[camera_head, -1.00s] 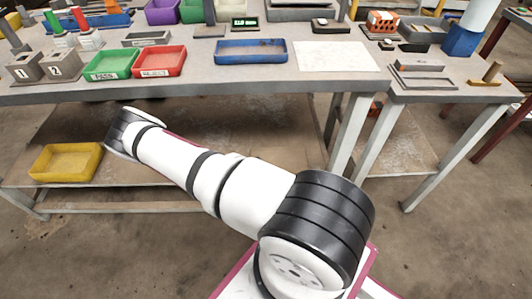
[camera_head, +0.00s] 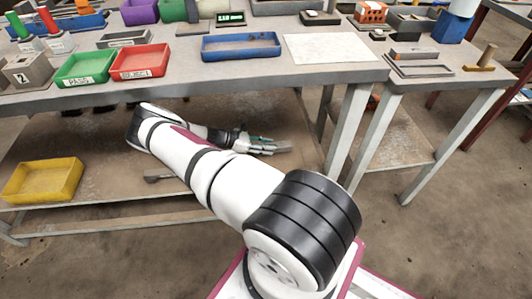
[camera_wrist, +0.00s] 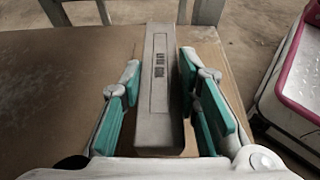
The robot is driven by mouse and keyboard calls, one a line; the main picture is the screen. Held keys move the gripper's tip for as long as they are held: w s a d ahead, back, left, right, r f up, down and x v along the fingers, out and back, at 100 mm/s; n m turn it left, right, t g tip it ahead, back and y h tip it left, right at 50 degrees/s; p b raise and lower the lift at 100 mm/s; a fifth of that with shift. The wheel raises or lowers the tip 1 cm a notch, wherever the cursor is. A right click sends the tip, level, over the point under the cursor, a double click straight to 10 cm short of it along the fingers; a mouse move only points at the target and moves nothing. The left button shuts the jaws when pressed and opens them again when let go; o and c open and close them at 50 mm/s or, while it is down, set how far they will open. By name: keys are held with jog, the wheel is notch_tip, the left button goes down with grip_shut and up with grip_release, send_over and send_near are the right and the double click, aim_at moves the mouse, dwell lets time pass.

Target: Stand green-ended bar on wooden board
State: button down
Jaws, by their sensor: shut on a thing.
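My gripper (camera_head: 262,146) is low over the brown lower shelf of the bench, beside my forearm. The gripper is shut on this bar, which points away from the wrist. A green-topped post (camera_head: 18,24) stands on the bench at the far left.
The bench top above holds green (camera_head: 86,67), red (camera_head: 140,62) and blue (camera_head: 240,46) trays and a white sheet (camera_head: 327,48). A yellow tray (camera_head: 42,180) sits on the shelf's left. Bench legs (camera_head: 347,130) stand right of my gripper.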

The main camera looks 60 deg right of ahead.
jog(key=shift+w+d, duration=0.15)
jog(key=shift+d, duration=0.1)
jog(key=shift+f, duration=0.25)
jog(key=shift+f+b, duration=0.65)
jog(key=shift+f, duration=0.85)
jog(key=shift+f, duration=0.1)
jog(key=c, duration=1.2)
grip_release()
jog(key=v, duration=1.2)
jog(key=shift+d, duration=0.1)
